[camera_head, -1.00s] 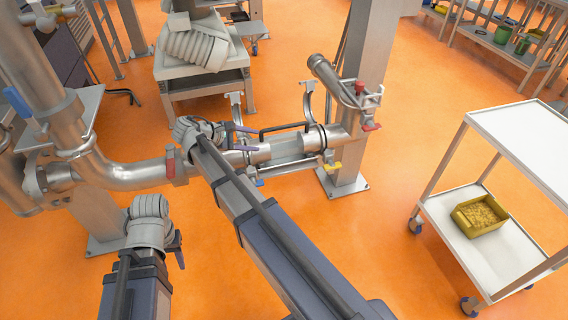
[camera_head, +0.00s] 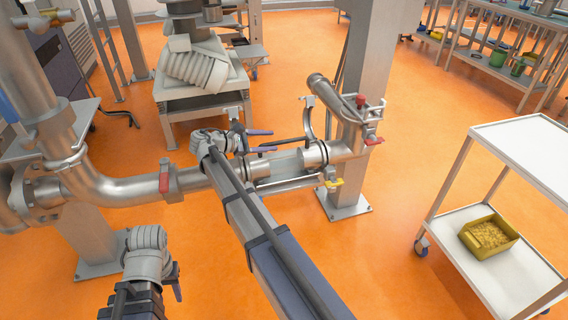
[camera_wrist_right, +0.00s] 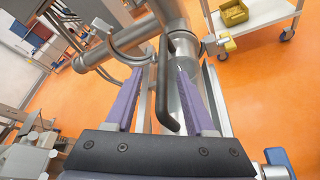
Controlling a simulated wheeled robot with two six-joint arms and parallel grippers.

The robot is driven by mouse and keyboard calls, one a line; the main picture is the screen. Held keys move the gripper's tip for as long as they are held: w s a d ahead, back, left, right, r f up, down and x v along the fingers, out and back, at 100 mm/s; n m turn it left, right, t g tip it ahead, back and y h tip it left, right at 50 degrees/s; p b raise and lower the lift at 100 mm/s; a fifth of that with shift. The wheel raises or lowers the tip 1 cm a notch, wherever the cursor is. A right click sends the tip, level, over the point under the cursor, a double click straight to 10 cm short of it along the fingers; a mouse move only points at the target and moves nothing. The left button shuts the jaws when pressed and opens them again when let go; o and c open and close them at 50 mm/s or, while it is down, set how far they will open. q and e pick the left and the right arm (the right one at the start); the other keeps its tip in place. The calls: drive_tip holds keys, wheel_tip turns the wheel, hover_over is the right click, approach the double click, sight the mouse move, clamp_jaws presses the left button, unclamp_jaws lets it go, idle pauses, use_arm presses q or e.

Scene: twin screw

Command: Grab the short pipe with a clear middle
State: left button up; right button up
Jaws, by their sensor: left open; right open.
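The short pipe with a clear middle (camera_head: 284,167) lies across the gap in the metal pipework, left of the grey post. Its left part is partly hidden by my right arm. My right gripper (camera_head: 260,141) has purple fingers and is open at the pipe's left part. In the right wrist view, the right gripper (camera_wrist_right: 160,95) has its fingers spread on both sides of a black bar handle (camera_wrist_right: 166,85). A grey pipe runs behind the bar; I cannot tell whether the fingers touch it. My left gripper (camera_head: 174,281) is low at the left, away from the pipe.
A red-handled clamp (camera_head: 164,176) sits on the pipe at left. A yellow-handled valve (camera_head: 333,183) and a red-handled valve (camera_head: 373,141) are near the post (camera_head: 365,90). A white cart (camera_head: 510,272) with a yellow bin (camera_head: 488,236) stands at right. Orange floor lies open between.

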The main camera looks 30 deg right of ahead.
sight(278, 142)
drive_tip(key=shift+d+f, duration=0.3)
drive_tip(key=shift+d, duration=0.05)
drive_tip(key=b+x, duration=0.2)
drive_tip(key=x, duration=0.2)
drive_tip(key=shift+f, duration=0.15)
drive_tip(key=shift+c, duration=0.4)
clamp_jaws()
idle(0.5)
